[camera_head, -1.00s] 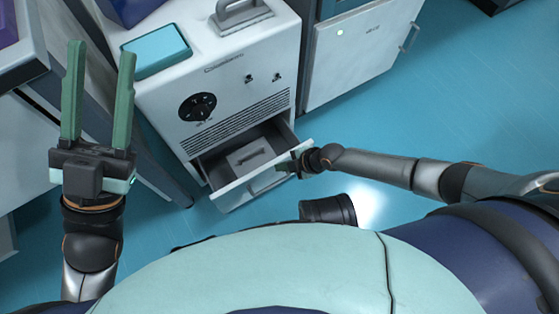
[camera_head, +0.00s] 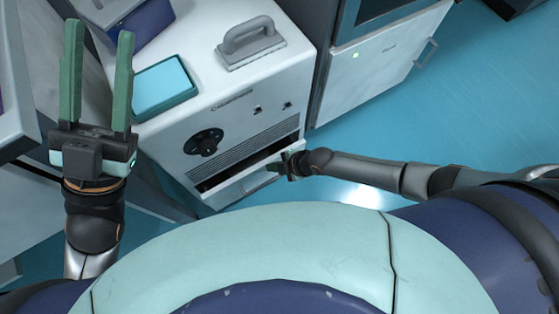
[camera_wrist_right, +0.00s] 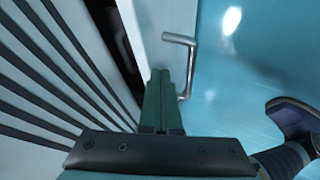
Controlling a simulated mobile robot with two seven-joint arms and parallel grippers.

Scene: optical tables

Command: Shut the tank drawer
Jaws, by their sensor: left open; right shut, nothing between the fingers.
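The tank drawer (camera_head: 236,192) is at the bottom of the white cabinet (camera_head: 170,140) in the head view, open by a narrow dark gap. Its front shows in the right wrist view (camera_wrist_right: 160,20), with a silver bar handle (camera_wrist_right: 186,65). My right gripper (camera_head: 275,167) is at the drawer front, near its right end. In the right wrist view its shut, empty fingers (camera_wrist_right: 163,75) lie against or just over the drawer front, beside the handle; contact is unclear. My left gripper (camera_head: 95,75) is open and empty, raised left of the cabinet.
On the cabinet top are a teal-lidded box (camera_head: 164,88) and a grey handled lid (camera_head: 250,43). A blue box (camera_head: 130,20) stands behind. A second white cabinet (camera_head: 385,65) stands at right. Blue floor (camera_head: 470,110) is clear on the right.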

